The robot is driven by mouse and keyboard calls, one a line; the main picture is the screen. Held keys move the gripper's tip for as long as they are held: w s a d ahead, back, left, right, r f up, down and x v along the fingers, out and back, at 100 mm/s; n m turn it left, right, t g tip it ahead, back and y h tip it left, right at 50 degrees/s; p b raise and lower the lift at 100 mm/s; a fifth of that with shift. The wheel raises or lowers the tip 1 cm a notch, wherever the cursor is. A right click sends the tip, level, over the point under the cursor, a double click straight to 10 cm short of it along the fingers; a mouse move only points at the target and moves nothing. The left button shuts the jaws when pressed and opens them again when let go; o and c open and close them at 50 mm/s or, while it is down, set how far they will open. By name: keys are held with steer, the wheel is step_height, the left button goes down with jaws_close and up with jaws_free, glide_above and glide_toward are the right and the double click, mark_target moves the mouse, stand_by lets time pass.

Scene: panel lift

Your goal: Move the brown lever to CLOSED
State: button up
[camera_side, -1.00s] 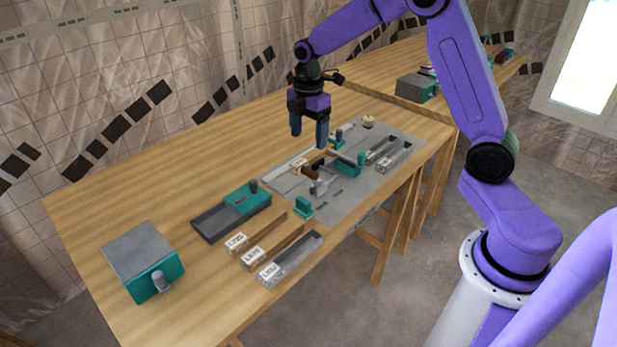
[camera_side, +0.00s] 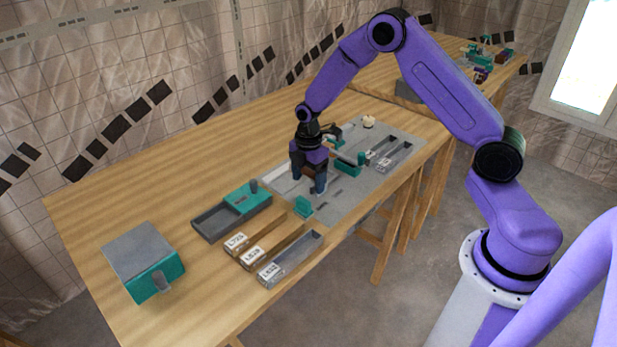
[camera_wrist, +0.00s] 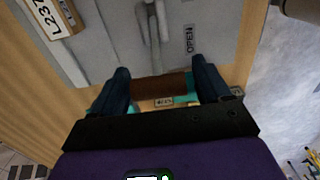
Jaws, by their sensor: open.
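The brown lever handle (camera_wrist: 160,86) lies crosswise between the two dark blue fingers of my open gripper (camera_wrist: 163,92) in the wrist view. Its ends come close to both fingers; I cannot tell if they touch. A label reading OPEN (camera_wrist: 190,39) is on the grey panel (camera_wrist: 105,45) beyond the handle. A CLOSED label cannot be made out. In the side view my gripper (camera_side: 308,182) is low over the grey panel (camera_side: 345,198), and its fingers mostly hide the lever.
A small teal block (camera_side: 304,207) stands just in front of the gripper. A teal-and-grey sliding box (camera_side: 232,212), several labelled trays (camera_side: 290,258) and a teal-fronted grey box (camera_side: 145,260) lie to the left. More teal fittings (camera_side: 348,165) stand right of the gripper. The back left tabletop is clear.

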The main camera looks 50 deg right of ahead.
steer(key=c, duration=1.4)
steer(key=shift+d, duration=0.15)
steer(key=shift+d+r+y, duration=0.2)
steer(key=shift+d+y, duration=0.25)
steer(key=shift+y, duration=0.25)
steer(key=shift+d+r+y, duration=0.2)
steer(key=shift+d+y, duration=0.2)
steer(key=shift+y, duration=0.3)
steer(key=shift+d+r+y, duration=0.2)
steer(key=shift+d+y, duration=0.55)
steer(key=shift+y, duration=0.45)
steer(key=d+y, duration=0.2)
steer(key=y, duration=0.1)
steer(key=shift+d+f+y, duration=0.25)
steer(key=shift+d+y, duration=0.6)
steer(key=shift+y, duration=0.65)
